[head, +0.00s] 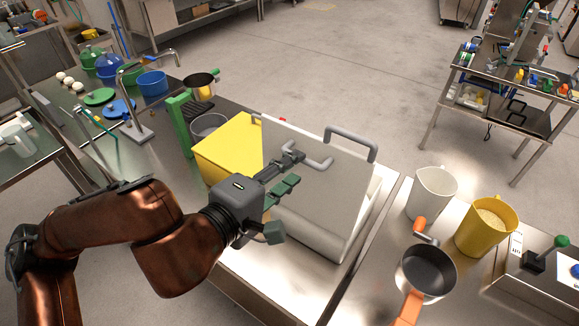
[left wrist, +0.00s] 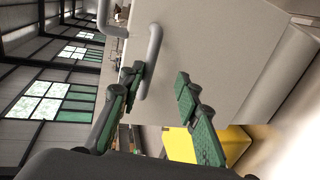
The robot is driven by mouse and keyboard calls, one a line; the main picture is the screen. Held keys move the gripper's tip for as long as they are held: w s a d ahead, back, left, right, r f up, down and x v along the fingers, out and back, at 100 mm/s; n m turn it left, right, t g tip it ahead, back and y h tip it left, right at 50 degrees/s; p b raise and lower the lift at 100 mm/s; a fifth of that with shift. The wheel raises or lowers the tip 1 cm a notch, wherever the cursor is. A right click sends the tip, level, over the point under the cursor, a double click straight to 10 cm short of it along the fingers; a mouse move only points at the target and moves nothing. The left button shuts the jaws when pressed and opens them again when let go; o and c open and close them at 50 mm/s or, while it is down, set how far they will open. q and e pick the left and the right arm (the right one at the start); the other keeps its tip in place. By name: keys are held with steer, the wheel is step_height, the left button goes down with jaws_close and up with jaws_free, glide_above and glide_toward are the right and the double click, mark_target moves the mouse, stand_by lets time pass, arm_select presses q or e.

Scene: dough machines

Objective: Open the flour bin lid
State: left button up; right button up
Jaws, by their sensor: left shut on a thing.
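The flour bin's pale grey lid (head: 325,205) stands steeply raised above the white bin (head: 374,198) in the head view. A grey bar handle (head: 320,163) is on its face, and another grey handle (head: 352,143) is at its upper edge. In the left wrist view the handle (left wrist: 153,60) lies by one fingertip, in front of the lid face (left wrist: 225,55). The bin's inside is mostly hidden behind the lid. My right gripper is not in view.
A yellow box (head: 228,150) stands close left of the lid. A white jug (head: 432,190), a yellow jug (head: 483,228) of pale contents and a dark pan (head: 428,270) are on the right. A tap (head: 135,110) and bowls are at the back left.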

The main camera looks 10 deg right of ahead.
arm_select(q)
steer(key=shift+o, duration=0.3)
steer(key=shift+f, duration=0.25)
steer(key=shift+r, duration=0.15)
steer(key=v, duration=1.2)
steer(key=shift+r, duration=0.1)
